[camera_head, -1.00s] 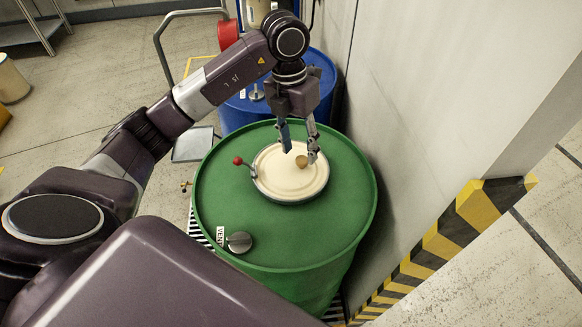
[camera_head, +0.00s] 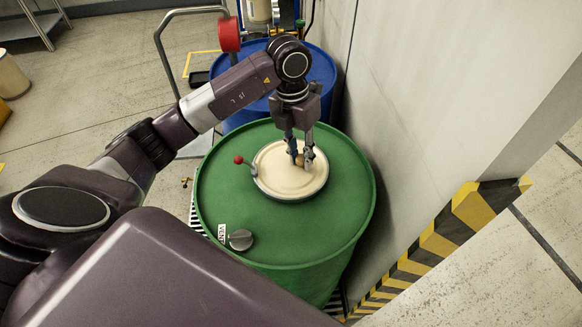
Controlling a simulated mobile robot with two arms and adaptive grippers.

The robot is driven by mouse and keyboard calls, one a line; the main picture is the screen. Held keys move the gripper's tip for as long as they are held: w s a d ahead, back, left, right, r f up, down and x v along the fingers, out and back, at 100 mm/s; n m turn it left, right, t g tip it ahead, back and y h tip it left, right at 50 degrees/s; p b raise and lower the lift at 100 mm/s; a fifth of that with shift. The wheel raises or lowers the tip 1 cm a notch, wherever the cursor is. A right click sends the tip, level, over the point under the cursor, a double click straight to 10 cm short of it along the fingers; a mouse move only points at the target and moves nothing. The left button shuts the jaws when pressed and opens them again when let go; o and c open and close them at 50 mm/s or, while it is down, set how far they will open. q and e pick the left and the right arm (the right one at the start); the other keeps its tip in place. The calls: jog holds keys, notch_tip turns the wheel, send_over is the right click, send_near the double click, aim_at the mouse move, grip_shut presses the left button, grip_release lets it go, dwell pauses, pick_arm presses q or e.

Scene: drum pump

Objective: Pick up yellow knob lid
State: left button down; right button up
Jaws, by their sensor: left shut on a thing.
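A round cream-yellow lid (camera_head: 277,182) lies flat on top of the green drum (camera_head: 232,205), towards its back right. A small tan-yellow knob (camera_head: 300,160) stands up from the lid, mostly hidden by my fingers. My left gripper (camera_head: 300,161) points down over the lid and is shut on the knob. The lid rests level on the drum top. My right gripper does not show.
A red-ball lever (camera_head: 239,160) sits at the lid's left edge. A grey vent cap (camera_head: 240,240) is at the drum's front. A blue drum (camera_head: 320,72) stands behind. A grey wall (camera_head: 430,100) is close on the right.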

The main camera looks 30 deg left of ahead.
pick_arm(q)
jog(key=shift+r, duration=0.1)
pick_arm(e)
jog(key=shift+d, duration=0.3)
